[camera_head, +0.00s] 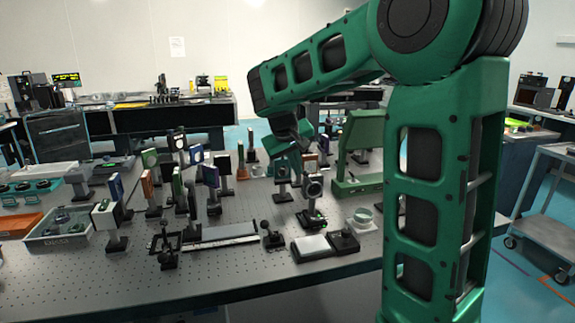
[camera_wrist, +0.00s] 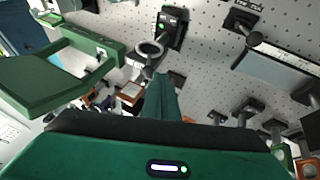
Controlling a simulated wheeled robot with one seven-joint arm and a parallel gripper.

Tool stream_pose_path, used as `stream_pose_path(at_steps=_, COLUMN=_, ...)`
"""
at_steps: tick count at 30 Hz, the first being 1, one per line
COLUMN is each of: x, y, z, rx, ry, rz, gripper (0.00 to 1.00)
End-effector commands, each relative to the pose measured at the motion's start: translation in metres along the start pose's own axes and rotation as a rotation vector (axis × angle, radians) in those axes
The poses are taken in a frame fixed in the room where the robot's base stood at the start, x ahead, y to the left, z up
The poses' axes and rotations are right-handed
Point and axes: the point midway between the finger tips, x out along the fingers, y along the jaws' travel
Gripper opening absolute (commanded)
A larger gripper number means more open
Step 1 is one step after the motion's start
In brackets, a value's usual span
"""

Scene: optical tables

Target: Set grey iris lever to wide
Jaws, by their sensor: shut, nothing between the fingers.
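A grey round iris mount (camera_head: 314,187) stands upright on a post on the optical table, right of centre in the head view. What looks like the same ring-shaped mount (camera_wrist: 150,48) shows from above in the wrist view, beside a dark base with a green light (camera_wrist: 173,27). Its lever is too small to make out, so its setting cannot be told. My gripper (camera_wrist: 162,90) is shut and empty, its green fingers pointing toward the ring in the wrist view. In the head view my gripper (camera_head: 291,158) hangs just behind and left of the mount; contact cannot be told.
A green bracket (camera_head: 362,150) stands close on the right and also shows in the wrist view (camera_wrist: 75,62). A dark square mount (camera_head: 282,172) is close on the left. Many posted optics crowd the left.

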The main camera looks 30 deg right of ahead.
Motion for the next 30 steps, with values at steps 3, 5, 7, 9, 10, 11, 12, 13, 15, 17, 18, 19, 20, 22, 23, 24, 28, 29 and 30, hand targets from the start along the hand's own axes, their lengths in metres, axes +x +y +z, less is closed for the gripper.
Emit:
stream_pose_path(at_steps=3, x=0.004, y=0.004, z=0.001, rx=-0.001, ry=0.0, rz=0.0, gripper=0.0)
stream_pose_path(at_steps=5, x=0.004, y=0.005, z=0.001, rx=-0.001, ry=0.0, rz=0.0, gripper=0.0)
stream_pose_path(at_steps=7, x=0.005, y=0.005, z=0.001, rx=-0.001, ry=0.0, rz=0.0, gripper=0.0)
stream_pose_path(at_steps=9, x=0.005, y=0.005, z=0.001, rx=-0.001, ry=0.0, rz=0.0, gripper=0.0)
stream_pose_path(at_steps=10, x=0.005, y=0.005, z=0.001, rx=-0.001, ry=0.0, rz=0.0, gripper=0.0)
stream_pose_path(at_steps=11, x=0.005, y=0.005, z=0.001, rx=-0.001, ry=0.0, rz=0.0, gripper=0.0)
stream_pose_path(at_steps=12, x=0.005, y=0.005, z=0.001, rx=-0.001, ry=0.0, rz=0.0, gripper=0.0)
stream_pose_path(at_steps=13, x=0.007, y=0.012, z=0.001, rx=0.002, ry=-0.001, rz=0.001, gripper=0.0)
stream_pose_path(at_steps=15, x=0.005, y=0.007, z=0.001, rx=-0.001, ry=0.0, rz=-0.002, gripper=0.0)
stream_pose_path(at_steps=17, x=0.004, y=0.004, z=0.001, rx=-0.002, ry=0.001, rz=-0.006, gripper=0.0)
stream_pose_path(at_steps=18, x=0.003, y=0.003, z=0.0, rx=-0.001, ry=0.002, rz=-0.012, gripper=0.0)
stream_pose_path(at_steps=19, x=0.003, y=0.002, z=0.0, rx=0.0, ry=0.003, rz=-0.017, gripper=0.0)
stream_pose_path(at_steps=20, x=0.002, y=0.002, z=0.0, rx=0.001, ry=0.003, rz=-0.021, gripper=0.0)
stream_pose_path(at_steps=22, x=0.002, y=0.002, z=0.0, rx=0.004, ry=0.003, rz=-0.027, gripper=0.0)
stream_pose_path(at_steps=23, x=0.002, y=0.002, z=0.0, rx=0.005, ry=0.003, rz=-0.029, gripper=0.0)
stream_pose_path(at_steps=24, x=0.002, y=0.002, z=0.0, rx=0.006, ry=0.003, rz=-0.033, gripper=0.0)
stream_pose_path(at_steps=28, x=0.001, y=0.002, z=-0.001, rx=0.009, ry=0.004, rz=-0.045, gripper=0.0)
stream_pose_path(at_steps=29, x=0.001, y=0.001, z=-0.001, rx=0.009, ry=0.004, rz=-0.049, gripper=0.0)
stream_pose_path(at_steps=30, x=0.0, y=0.001, z=-0.001, rx=0.01, ry=0.005, rz=-0.054, gripper=0.0)
